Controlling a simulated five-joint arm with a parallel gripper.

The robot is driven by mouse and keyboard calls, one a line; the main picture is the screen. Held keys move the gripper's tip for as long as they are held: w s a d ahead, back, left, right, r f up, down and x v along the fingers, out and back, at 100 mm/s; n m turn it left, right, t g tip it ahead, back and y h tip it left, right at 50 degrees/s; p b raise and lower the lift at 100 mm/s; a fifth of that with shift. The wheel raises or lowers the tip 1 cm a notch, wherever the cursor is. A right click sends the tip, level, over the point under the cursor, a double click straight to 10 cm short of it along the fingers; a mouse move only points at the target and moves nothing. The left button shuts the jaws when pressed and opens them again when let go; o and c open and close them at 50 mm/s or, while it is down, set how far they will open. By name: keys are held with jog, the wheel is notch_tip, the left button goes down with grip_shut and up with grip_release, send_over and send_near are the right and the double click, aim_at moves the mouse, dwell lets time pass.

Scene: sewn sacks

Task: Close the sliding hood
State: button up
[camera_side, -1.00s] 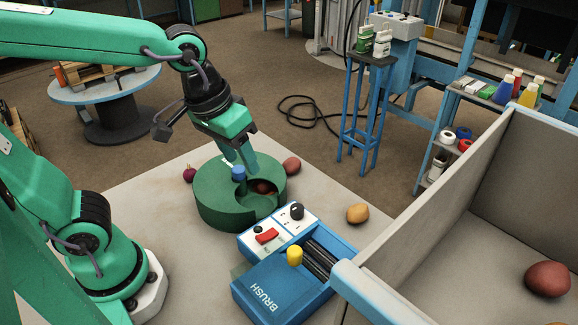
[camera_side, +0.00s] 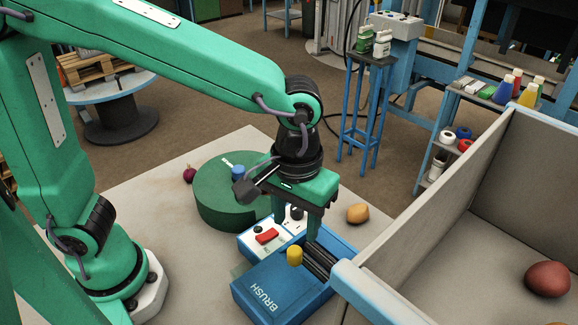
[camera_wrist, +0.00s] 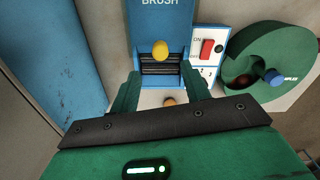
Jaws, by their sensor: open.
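The blue sliding hood (camera_side: 275,292), lettered BRUSH, covers the near part of the brush unit and has a yellow knob (camera_side: 294,256) at its edge. Black rollers (camera_side: 318,262) lie exposed beyond it. In the wrist view the hood (camera_wrist: 160,14), knob (camera_wrist: 160,49) and rollers (camera_wrist: 160,67) are straight ahead. My gripper (camera_side: 298,221) hangs pointing down over the far end of the unit, past the rollers, apart from the knob. In the wrist view my gripper (camera_wrist: 160,90) is open, its fingers spread either side of the rollers' line, with nothing gripped.
A white panel with a red switch (camera_side: 266,236) adjoins the rollers. A green round container (camera_side: 225,200) with a blue knob (camera_side: 238,172) stands behind. A yellow-brown potato (camera_side: 357,213) and a red onion (camera_side: 189,175) lie on the table. A grey, blue-rimmed bin (camera_side: 395,305) holds a red potato (camera_side: 549,279).

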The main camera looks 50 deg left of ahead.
aim_at(295, 249)
jog(key=shift+f, duration=3.9)
grip_shut()
